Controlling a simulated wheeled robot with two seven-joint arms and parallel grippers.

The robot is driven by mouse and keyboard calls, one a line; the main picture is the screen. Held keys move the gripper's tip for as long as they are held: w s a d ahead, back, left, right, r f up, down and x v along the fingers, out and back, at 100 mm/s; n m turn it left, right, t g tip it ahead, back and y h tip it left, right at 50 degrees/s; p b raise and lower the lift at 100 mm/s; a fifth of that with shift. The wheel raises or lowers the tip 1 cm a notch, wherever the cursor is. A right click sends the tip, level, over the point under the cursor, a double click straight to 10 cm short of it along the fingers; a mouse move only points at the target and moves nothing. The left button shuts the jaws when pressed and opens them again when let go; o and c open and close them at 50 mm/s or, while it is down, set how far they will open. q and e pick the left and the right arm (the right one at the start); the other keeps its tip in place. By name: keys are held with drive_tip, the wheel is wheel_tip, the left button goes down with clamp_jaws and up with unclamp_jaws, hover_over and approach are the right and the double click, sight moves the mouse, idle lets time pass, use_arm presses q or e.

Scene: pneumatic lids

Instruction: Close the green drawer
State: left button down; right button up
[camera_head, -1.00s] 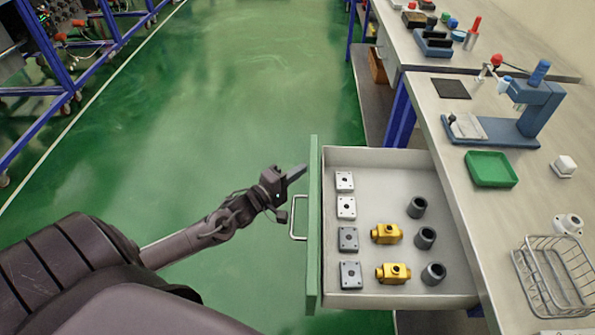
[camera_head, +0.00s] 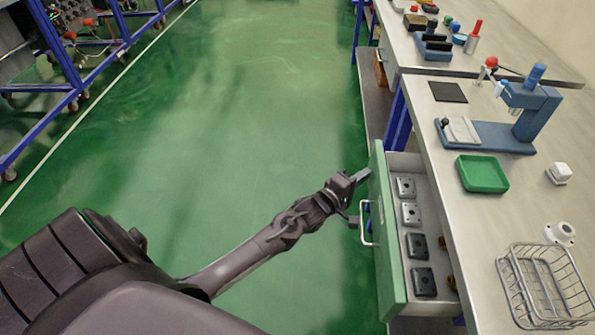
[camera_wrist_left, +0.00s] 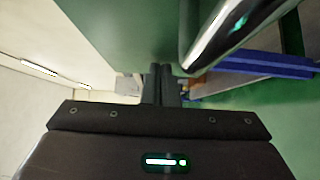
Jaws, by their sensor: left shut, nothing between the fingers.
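The green drawer (camera_head: 388,240) stands partly open under the workbench, its green front facing left. A metal handle (camera_head: 366,222) is on that front. Several square plates (camera_head: 410,213) lie in the visible part of the drawer, and the edges of yellow parts show beside the bench. My left gripper (camera_head: 362,176) is shut and empty, with its fingertips at the drawer front above the handle. In the left wrist view the shut fingers (camera_wrist_left: 162,84) point along the green front, close to the shiny handle (camera_wrist_left: 225,35). My right gripper is not in view.
The workbench top (camera_head: 440,110) holds a green tray (camera_head: 482,174), a blue press (camera_head: 530,110), a wire basket (camera_head: 545,285) and white parts. A blue leg (camera_head: 397,120) stands behind the drawer. The green floor to the left is clear.

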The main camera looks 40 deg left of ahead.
sight(411, 186)
use_arm(q)
drive_tip(key=w+d+b, duration=0.1)
drive_tip(key=w+d, duration=0.1)
drive_tip(key=d, duration=0.1)
drive_tip(key=w+d+b, duration=0.1)
drive_tip(key=w+d, duration=0.1)
drive_tip(key=d, duration=0.2)
drive_tip(key=w+d+b, duration=0.1)
drive_tip(key=w+d, duration=0.1)
drive_tip(key=d, duration=0.1)
drive_tip(key=shift+w+d+f, duration=0.15)
drive_tip(key=shift+w+d, duration=0.15)
drive_tip(key=shift+d, duration=0.1)
drive_tip(key=shift+w+d+b, duration=0.2)
drive_tip(key=shift+d+b, duration=0.1)
drive_tip(key=shift+b, duration=0.05)
drive_tip(key=shift+w+d, duration=0.1)
drive_tip(key=shift+d, duration=0.1)
drive_tip(key=shift+r, duration=0.2)
drive_tip(key=shift+d, duration=0.1)
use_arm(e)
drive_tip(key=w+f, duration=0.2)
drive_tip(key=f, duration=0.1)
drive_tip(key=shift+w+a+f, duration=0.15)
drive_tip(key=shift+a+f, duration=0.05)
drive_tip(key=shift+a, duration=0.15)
